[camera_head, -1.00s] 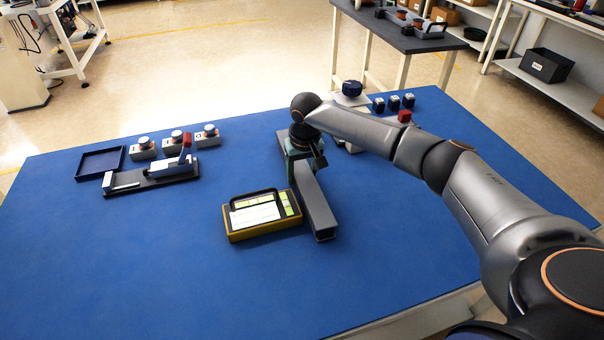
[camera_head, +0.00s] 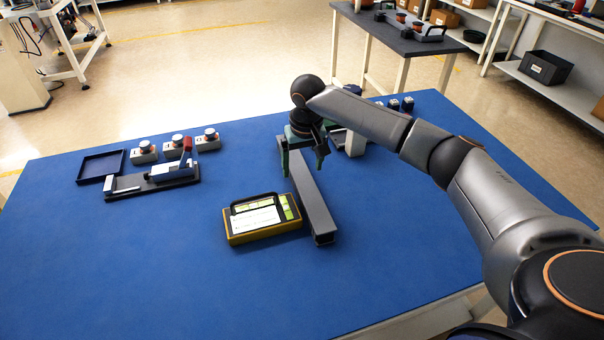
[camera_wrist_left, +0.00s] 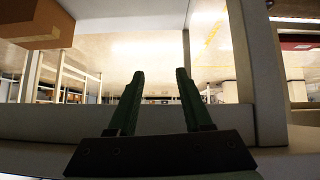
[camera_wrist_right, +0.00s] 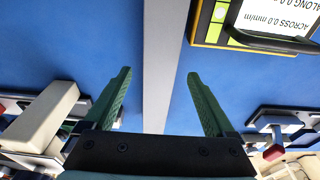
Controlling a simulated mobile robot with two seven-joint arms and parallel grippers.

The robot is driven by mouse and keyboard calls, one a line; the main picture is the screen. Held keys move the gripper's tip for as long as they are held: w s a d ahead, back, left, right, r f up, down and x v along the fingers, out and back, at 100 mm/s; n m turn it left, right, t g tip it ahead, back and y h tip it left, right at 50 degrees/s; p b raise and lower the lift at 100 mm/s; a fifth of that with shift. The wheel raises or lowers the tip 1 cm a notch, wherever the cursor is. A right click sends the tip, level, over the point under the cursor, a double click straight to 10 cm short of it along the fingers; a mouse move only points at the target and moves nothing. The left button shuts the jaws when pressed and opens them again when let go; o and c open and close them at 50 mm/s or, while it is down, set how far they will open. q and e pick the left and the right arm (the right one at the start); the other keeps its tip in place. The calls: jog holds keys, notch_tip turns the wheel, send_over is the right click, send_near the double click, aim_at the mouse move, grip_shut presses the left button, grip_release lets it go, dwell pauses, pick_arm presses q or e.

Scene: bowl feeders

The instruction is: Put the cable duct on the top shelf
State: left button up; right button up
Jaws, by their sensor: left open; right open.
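The cable duct is probably the long grey bar (camera_head: 317,207) lying on the blue table in the head view. It also runs down the middle of the right wrist view (camera_wrist_right: 164,50). My right gripper (camera_head: 304,165) is open above the duct's far part. Its fingertips lie on either side of the bar in the right wrist view (camera_wrist_right: 160,72), with nothing gripped. My left gripper (camera_wrist_left: 160,72) is open and empty in the left wrist view, and outside the head view. Which surface is the top shelf is unclear; a shelf unit (camera_head: 512,68) stands at the back right.
A yellow-edged instrument (camera_head: 262,219) lies just left of the duct. A dark tray (camera_head: 100,167), several knobbed blocks (camera_head: 179,146) and a fixture (camera_head: 152,183) are at the left. The table's front is clear. A dark side table (camera_head: 400,38) stands behind.

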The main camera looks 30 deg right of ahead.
notch_tip(320, 180, up, 6)
jog(key=shift+s+p, duration=0.3)
jog(key=shift+s, duration=0.1)
jog(key=shift+o, duration=0.4)
jog(key=shift+a+r, duration=0.1)
jog(key=shift+r, duration=0.15)
jog(key=m+t+p, duration=0.3)
jog(key=m+p, duration=0.1)
jog(key=m, duration=3.2)
send_over(302, 176)
jog(key=s, duration=0.2)
jog(key=shift+h, duration=0.4)
notch_tip(302, 176, down, 5)
jog(key=shift+s+f, duration=0.1)
jog(key=shift+f, duration=0.1)
jog(key=shift+a+b+x, duration=0.15)
jog(key=shift+b+x, duration=0.05)
jog(key=shift+x, duration=1.2)
jog(key=shift+a+b+x, duration=0.15)
jog(key=shift+b+x, duration=0.05)
jog(key=shift+x, duration=1.15)
pick_arm(q)
jog(key=r, duration=0.1)
jog(key=s+a+r, duration=0.1)
jog(key=shift+a+r, duration=0.25)
jog(key=shift+r, duration=0.05)
pick_arm(e)
jog(key=shift+s, duration=0.15)
